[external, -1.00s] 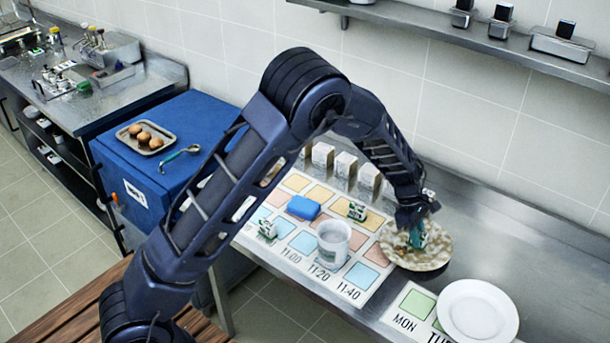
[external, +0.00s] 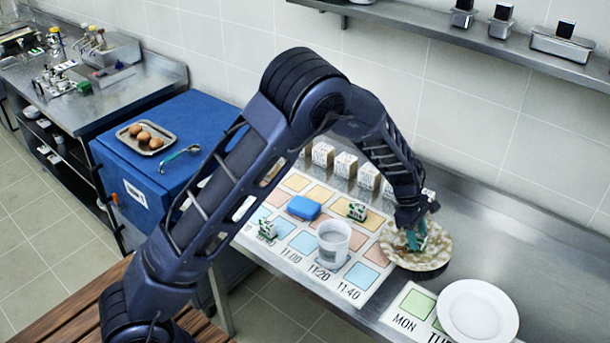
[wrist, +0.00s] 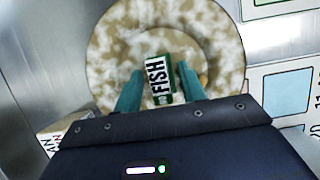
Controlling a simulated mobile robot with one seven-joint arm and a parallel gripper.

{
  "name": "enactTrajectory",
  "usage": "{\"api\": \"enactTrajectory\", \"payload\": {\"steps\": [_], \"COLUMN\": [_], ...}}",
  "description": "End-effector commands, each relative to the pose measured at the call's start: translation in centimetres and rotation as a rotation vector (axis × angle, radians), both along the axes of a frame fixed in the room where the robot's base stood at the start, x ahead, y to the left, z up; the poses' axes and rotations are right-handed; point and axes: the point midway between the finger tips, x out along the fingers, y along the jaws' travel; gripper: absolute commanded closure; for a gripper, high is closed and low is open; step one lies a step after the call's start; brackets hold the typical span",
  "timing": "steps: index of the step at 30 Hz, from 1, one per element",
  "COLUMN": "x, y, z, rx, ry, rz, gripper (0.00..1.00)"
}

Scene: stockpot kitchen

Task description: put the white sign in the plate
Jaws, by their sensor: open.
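A small white sign with green sides and the word FISH (wrist: 157,75) lies in the mottled beige plate (wrist: 108,50) in the wrist view. My gripper (wrist: 160,84) is open over the plate, with a teal finger on each side of the sign and visible gaps between. In the external view, my gripper (external: 416,242) reaches down into the mottled plate (external: 437,261), at the right end of the printed board, and largely hides the sign there.
A plain white plate (external: 477,310) stands at the front right. The printed board (external: 362,275) carries a white cup (external: 333,245), a blue block (external: 303,208) and small green-and-white blocks (external: 357,211). Several white blocks (external: 345,165) stand along its back. Bare steel counter lies to the right.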

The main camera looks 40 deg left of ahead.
Motion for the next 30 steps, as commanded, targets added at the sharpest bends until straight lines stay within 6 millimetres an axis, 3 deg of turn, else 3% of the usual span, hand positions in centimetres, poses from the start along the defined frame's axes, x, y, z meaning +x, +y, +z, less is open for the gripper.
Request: {"api": "enactTrajectory", "payload": {"steps": [15,23,26,30], "x": [0.1,0.0,-0.4,-2.2], "y": [3.5,4.4,5.0,6.6], "z": [8.5,10.6,11.6,14.6], "rx": [-0.001,0.0,-0.001,-0.003], "ry": [-0.003,-0.003,-0.014,-0.059], "rz": [0.001,-0.001,-0.017,-0.088], "gripper": [0.6,0.6,0.6,0.6]}}
